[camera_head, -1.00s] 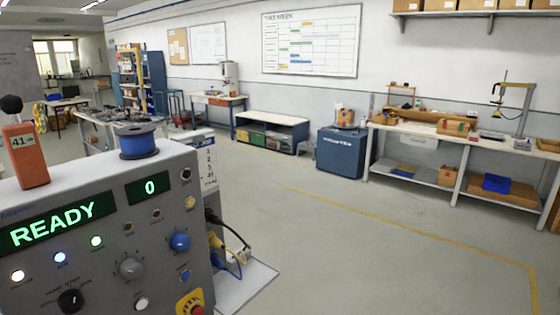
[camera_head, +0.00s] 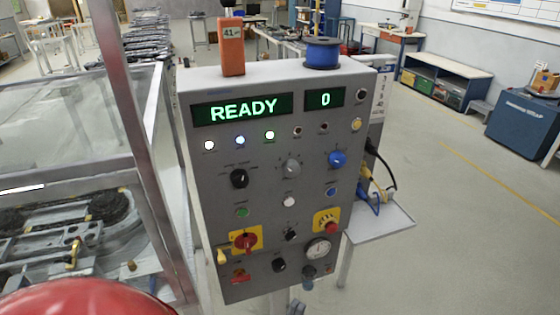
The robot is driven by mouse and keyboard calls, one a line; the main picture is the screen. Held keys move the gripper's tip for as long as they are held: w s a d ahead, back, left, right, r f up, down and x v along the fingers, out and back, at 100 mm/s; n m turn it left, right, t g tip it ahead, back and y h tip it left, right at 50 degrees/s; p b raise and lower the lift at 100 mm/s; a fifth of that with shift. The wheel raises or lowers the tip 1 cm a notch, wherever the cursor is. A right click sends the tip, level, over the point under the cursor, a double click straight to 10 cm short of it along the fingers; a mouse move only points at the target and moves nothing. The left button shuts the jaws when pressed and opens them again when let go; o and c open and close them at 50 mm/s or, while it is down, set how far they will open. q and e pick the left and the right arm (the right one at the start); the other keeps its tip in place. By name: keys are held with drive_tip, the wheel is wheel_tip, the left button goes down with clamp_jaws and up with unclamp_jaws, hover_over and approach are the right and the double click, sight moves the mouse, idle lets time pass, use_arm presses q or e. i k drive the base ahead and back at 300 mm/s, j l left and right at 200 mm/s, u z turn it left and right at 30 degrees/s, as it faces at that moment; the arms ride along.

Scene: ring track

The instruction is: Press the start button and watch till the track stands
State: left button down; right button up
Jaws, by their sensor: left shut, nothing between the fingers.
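The grey control panel (camera_head: 215,165) stands upright in the middle of the view. Its display (camera_head: 243,109) reads READY and the counter (camera_head: 325,98) reads 0. White, blue and green lamps are lit below. A green button (camera_head: 242,212), a white button (camera_head: 289,201) and a blue button (camera_head: 331,192) sit on its face; their labels are too small to read. A red knob on yellow (camera_head: 245,241) and a red button on yellow (camera_head: 329,227) sit lower.
A framed clear enclosure (camera_head: 75,110) at the left holds dark track-like parts (camera_head: 70,225). A red dome (camera_head: 80,298) fills the bottom left. An orange box (camera_head: 231,48) and a blue spool (camera_head: 321,53) stand on the panel.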

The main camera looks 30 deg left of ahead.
sight(243, 212)
drive_tip(key=i+j+u, duration=0.1)
drive_tip(key=u, duration=1.15)
